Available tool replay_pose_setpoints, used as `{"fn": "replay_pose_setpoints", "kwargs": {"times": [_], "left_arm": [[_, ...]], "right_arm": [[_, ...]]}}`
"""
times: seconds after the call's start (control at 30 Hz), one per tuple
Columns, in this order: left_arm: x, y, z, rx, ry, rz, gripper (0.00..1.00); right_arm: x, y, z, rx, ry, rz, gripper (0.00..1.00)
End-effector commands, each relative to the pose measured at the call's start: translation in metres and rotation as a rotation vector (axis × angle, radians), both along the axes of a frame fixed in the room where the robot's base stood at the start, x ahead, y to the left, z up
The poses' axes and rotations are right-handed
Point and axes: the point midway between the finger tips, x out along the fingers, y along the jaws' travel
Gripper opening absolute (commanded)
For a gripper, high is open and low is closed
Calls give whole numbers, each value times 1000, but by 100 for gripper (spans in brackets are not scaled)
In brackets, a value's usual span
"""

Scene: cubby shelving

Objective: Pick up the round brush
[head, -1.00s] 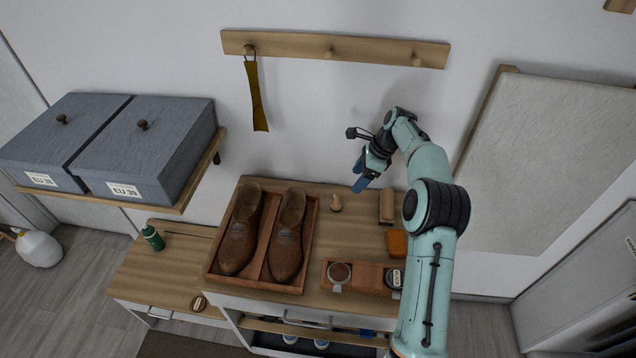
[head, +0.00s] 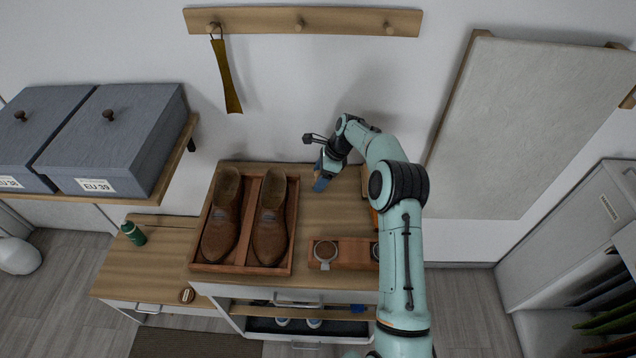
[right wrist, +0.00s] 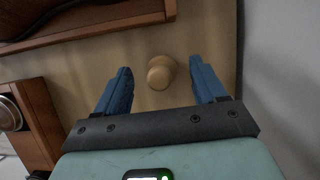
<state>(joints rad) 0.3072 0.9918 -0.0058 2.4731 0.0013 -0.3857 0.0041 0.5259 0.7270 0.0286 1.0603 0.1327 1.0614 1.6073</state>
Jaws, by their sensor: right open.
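The round brush (right wrist: 160,73), a small light wooden piece with a rounded knob, stands on the wooden cabinet top (right wrist: 75,62) in the right wrist view. My right gripper (head: 321,183) is open, with blue fingers pointing down to the top. In the right wrist view the brush shows between the two finger lines, apart from both fingers. In the head view the brush is hidden by the gripper. My left gripper is not in view.
A tray (head: 295,227) with two brown shoes (head: 269,218) stands left of the gripper. A reddish wooden holder with a round tin (head: 325,251) lies in front. The wall is close behind. My right arm covers the top's right side.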

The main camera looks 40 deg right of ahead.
Motion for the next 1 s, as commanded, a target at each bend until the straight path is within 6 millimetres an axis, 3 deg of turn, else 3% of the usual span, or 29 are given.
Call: {"fn": "replay_pose_setpoints", "kwargs": {"times": [0.13, 0.37, 0.47, 0.57, 0.6, 1.0], "left_arm": [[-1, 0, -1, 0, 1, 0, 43], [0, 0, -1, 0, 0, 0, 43], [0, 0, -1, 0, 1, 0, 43], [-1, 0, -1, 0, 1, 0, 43], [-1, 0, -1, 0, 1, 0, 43], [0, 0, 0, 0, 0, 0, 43]], "right_arm": [[3, 4, -14, -1, 1, 0, 70], [4, 4, -16, -2, -1, -1, 70], [4, 4, -15, -2, -1, -1, 44], [4, 4, -15, -2, -1, -1, 12], [4, 4, -15, -2, -1, -1, 10], [4, 4, -8, -2, -3, 1, 9]]}}
